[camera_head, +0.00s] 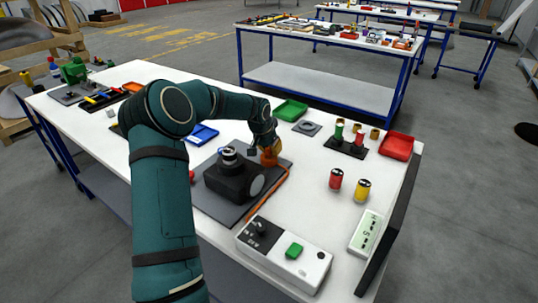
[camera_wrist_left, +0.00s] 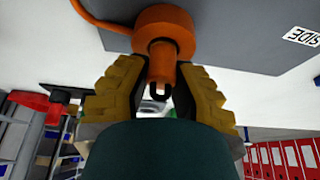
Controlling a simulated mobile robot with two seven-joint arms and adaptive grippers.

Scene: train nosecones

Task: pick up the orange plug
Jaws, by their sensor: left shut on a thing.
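The orange plug (camera_head: 269,158) is at the right back part of the dark grey mat (camera_head: 222,212), beside the black device (camera_head: 228,180). In the left wrist view the plug (camera_wrist_left: 164,30) is a round orange body with a narrower neck between the fingers. My left gripper (camera_head: 266,146) is over it from above, and its yellow padded fingers (camera_wrist_left: 160,85) are shut on the neck. The fingers hide part of the plug. I cannot tell whether the plug touches the mat. An orange cable (camera_head: 268,194) runs from it along the mat's right side. My right gripper is not in view.
A white control box (camera_head: 283,262) with a green button lies in front. Red (camera_head: 336,180) and yellow (camera_head: 362,191) cans stand to the right. Green (camera_head: 291,110) and red (camera_head: 397,146) trays lie behind. White table surface is bare between the mat and the cans.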

